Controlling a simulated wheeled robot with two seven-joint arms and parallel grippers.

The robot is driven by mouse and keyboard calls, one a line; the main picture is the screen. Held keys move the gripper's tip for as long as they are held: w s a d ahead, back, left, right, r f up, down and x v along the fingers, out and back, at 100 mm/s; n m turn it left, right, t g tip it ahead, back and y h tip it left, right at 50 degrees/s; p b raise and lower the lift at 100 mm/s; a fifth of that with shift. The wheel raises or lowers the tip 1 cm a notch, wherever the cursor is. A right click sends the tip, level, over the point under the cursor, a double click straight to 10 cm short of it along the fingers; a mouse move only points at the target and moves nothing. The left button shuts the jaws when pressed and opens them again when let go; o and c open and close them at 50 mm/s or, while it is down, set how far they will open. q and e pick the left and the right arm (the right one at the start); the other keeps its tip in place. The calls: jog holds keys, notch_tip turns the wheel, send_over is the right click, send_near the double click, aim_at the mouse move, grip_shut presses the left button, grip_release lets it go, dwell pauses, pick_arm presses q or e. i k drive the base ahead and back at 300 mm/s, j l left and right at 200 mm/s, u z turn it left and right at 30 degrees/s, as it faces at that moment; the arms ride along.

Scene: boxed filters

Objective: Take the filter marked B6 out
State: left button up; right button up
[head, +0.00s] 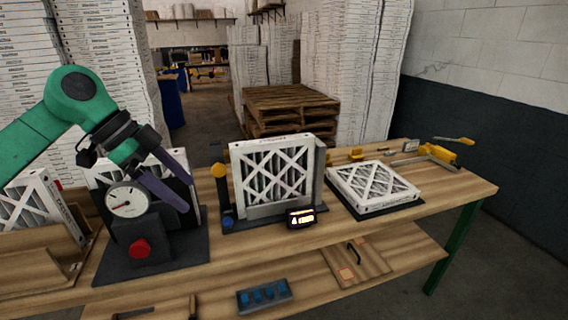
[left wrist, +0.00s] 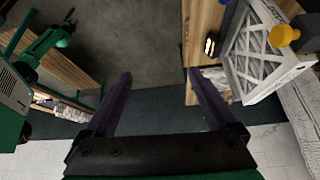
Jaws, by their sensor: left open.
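A white-framed pleated filter (head: 272,172) stands upright in a dark fixture mid-bench; it also shows at the upper right of the left wrist view (left wrist: 258,50). Another filter (head: 374,186) lies flat on a dark plate to its right. A further filter (head: 28,212) leans in a wooden rack at the left, and one stands partly hidden behind the gauge. I cannot read a B6 mark on any of them. My left gripper (head: 186,194) is open and empty, above the gauge stand and left of the upright filter. Its purple fingers (left wrist: 158,75) are apart with nothing between them. My right gripper is not seen.
A dial gauge (head: 127,200) with a red button (head: 140,248) stands under my left gripper. A lit display (head: 301,217) and a yellow-knobbed post (head: 219,171) flank the upright filter. Yellow clamps (head: 441,153) lie at the far right. A blue-slotted tray (head: 264,296) is on the lower shelf.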

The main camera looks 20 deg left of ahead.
aim_at(275, 169)
jog(key=i, duration=1.4)
